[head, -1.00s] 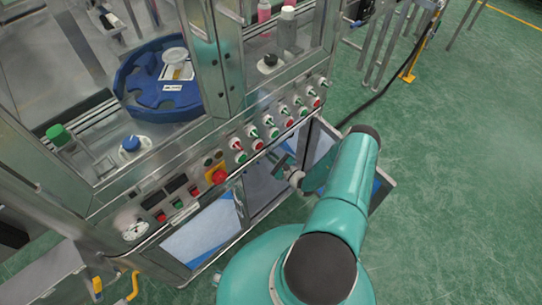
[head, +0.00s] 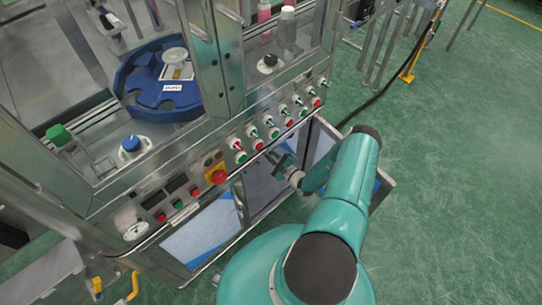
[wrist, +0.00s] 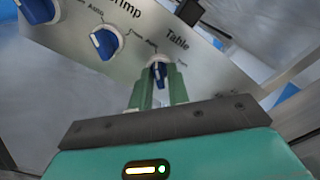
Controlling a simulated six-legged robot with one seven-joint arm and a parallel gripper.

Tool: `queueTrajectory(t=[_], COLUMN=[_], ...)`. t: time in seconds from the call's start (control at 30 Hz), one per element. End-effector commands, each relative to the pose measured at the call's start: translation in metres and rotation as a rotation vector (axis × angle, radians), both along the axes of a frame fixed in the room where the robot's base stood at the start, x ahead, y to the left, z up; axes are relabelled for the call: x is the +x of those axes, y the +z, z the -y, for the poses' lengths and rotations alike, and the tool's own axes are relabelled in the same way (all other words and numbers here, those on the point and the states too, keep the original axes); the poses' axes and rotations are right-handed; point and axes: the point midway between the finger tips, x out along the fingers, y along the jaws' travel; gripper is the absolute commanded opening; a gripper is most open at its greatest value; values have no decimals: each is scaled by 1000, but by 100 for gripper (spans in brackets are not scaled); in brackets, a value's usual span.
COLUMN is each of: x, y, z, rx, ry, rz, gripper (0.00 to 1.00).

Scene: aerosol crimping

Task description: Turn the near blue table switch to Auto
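The blue Table switch (wrist: 158,74) is on the pale metal panel in the wrist view, under the word "Table". Its pointer stands roughly upright in that picture. My gripper (wrist: 159,92) has its two green fingers apart, one on each side of the switch's lower part; I cannot tell whether they touch it. The small "Auto" print is at the switch's upper left. In the head view my gripper (head: 284,163) is low in front of the machine, below the row of push buttons. The blue switch cannot be made out there.
A blue Crimp switch (wrist: 105,42) sits left of the Table switch, with another blue knob (wrist: 38,10) farther left. Above my gripper are red and green buttons (head: 268,133) and a red emergency stop (head: 218,177). Green floor (head: 450,180) is open on the right.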

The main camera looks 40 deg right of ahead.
Motion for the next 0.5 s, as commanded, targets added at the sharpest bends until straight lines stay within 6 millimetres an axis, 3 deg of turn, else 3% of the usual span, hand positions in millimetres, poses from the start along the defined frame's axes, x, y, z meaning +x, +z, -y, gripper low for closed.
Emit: queueTrajectory(t=[0.37,0.5], x=[-2,-14], y=[-1,-1], z=[0,2], rx=[2,2], ry=[0,-1], rz=[-2,-4], gripper=[30,30])
